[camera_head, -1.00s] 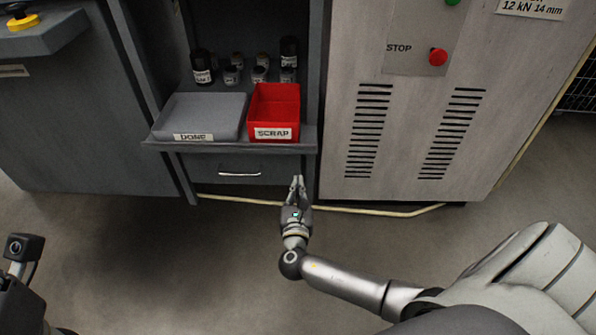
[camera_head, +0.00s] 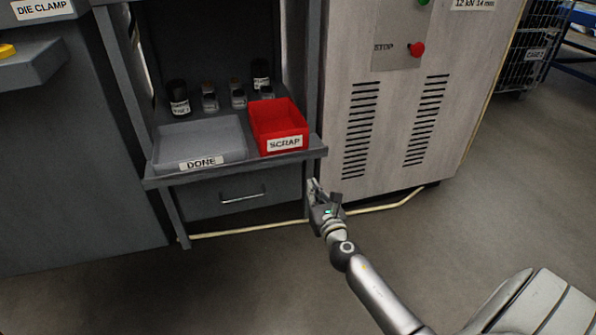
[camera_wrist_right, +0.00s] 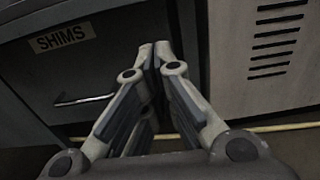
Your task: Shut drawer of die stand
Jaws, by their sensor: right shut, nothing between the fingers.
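The die stand (camera_head: 158,183) is a dark grey frame with a shelf. Its drawer (camera_head: 205,203) sits under the shelf and has a bar handle (camera_head: 243,198). In the right wrist view the drawer front (camera_wrist_right: 110,68) carries a SHIMS label, with the handle (camera_wrist_right: 84,100) at left. The front looks close to flush below the shelf; I cannot tell whether a small gap is left. My right gripper (camera_head: 314,184) is shut and empty, just right of the drawer by the stand's right leg. In the wrist view its fingertips (camera_wrist_right: 155,48) meet before the drawer's right part. My left gripper is out of view.
A grey DONE tray (camera_head: 200,140) and a red SCRAP bin (camera_head: 278,120) stand on the shelf, with several small containers behind. A vented cabinet (camera_head: 400,110) stands at right. A pale cable (camera_head: 250,229) runs along the floor. The floor in front is clear.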

